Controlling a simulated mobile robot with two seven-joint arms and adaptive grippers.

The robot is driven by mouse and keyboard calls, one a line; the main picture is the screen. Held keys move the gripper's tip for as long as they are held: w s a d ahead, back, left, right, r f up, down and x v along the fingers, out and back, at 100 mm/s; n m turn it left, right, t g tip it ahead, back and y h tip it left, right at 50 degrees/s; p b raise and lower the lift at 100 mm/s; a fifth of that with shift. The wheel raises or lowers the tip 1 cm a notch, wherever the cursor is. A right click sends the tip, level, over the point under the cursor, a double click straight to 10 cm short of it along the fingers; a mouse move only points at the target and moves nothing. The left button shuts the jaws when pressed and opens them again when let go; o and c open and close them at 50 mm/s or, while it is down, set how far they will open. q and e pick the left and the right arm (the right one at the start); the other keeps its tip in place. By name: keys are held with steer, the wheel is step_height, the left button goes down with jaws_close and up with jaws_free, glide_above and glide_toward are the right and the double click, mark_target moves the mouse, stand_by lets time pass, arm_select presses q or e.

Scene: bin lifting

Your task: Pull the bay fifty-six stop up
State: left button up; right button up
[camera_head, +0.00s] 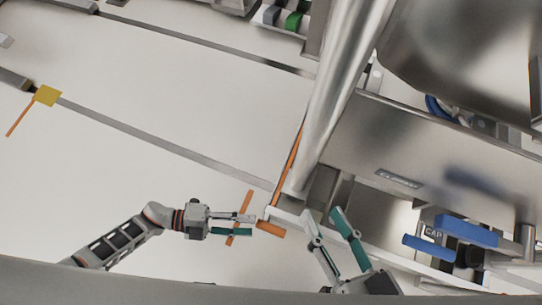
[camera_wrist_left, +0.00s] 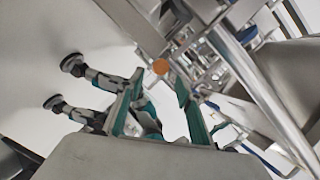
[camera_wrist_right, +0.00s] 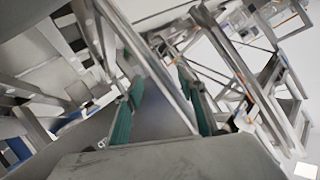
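An orange handle (camera_head: 270,228), possibly the stop's grip, sits at the lower end of a metal frame in the head view. Its round orange end (camera_wrist_left: 160,66) shows beyond the left fingertips in the left wrist view. I cannot read a bay number. My left gripper (camera_head: 252,225) is open and empty, just left of the handle and pointing at it. My right gripper (camera_head: 320,213) is open, right of the handle and below the large metal post. In the right wrist view, the right fingers (camera_wrist_right: 160,75) are apart, with grey metal bars beyond them.
A large slanted metal post (camera_head: 335,95) rises behind the handle. Metal machinery with blue handles (camera_head: 430,248) crowds the right side. A thin orange bar (camera_head: 240,217) lies behind the left fingers. The pale floor (camera_head: 180,100) at left is mostly clear, with a yellow plate (camera_head: 47,95) on a rail.

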mark_target(270, 228)
arm_select(q)
steer(key=b+x, duration=0.1)
steer(key=x, duration=0.5)
steer(key=shift+s+d+f, duration=0.15)
steer(key=shift+d, duration=0.1)
steer(key=shift+d+f, duration=0.1)
steer(key=shift+d, duration=0.55)
arm_select(e)
steer(key=shift+s+a+f+m, duration=0.15)
steer(key=shift+s+a+m, duration=0.1)
steer(key=shift+a+m, duration=0.3)
arm_select(q)
jaws_close()
